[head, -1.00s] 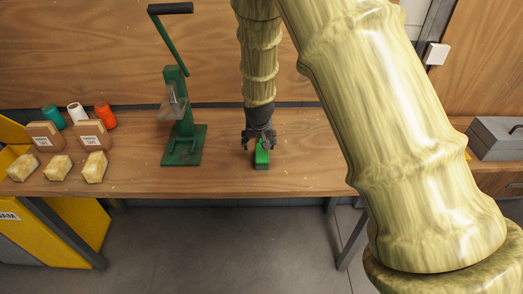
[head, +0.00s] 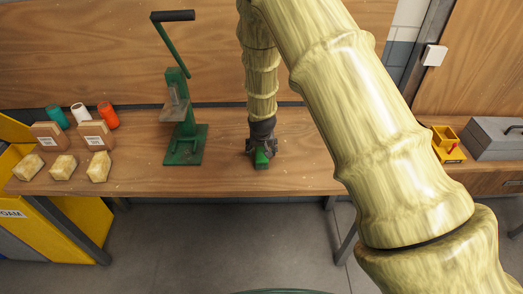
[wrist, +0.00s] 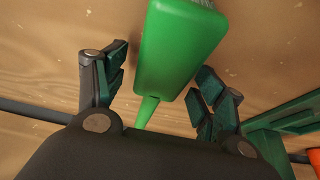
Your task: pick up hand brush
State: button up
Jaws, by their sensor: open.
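The hand brush is a green block with a narrower green handle, lying on the wooden workbench (head: 310,165). In the head view the brush (head: 262,158) shows just below my gripper (head: 263,148), which points down over it and hides part of it. In the wrist view the brush (wrist: 178,45) lies between the two open fingers of my gripper (wrist: 160,90), its handle running down toward the palm. Grey bristles show at its top edge. I see gaps between both fingers and the brush.
A green lever press (head: 185,135) stands left of my gripper. Several sponge-like blocks (head: 63,167), boxes and coloured spools stand farther left. A yellow container (head: 446,142) and a grey toolbox (head: 495,138) are at the right. The bench right of the brush is clear.

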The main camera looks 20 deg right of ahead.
jog(key=c, duration=1.3)
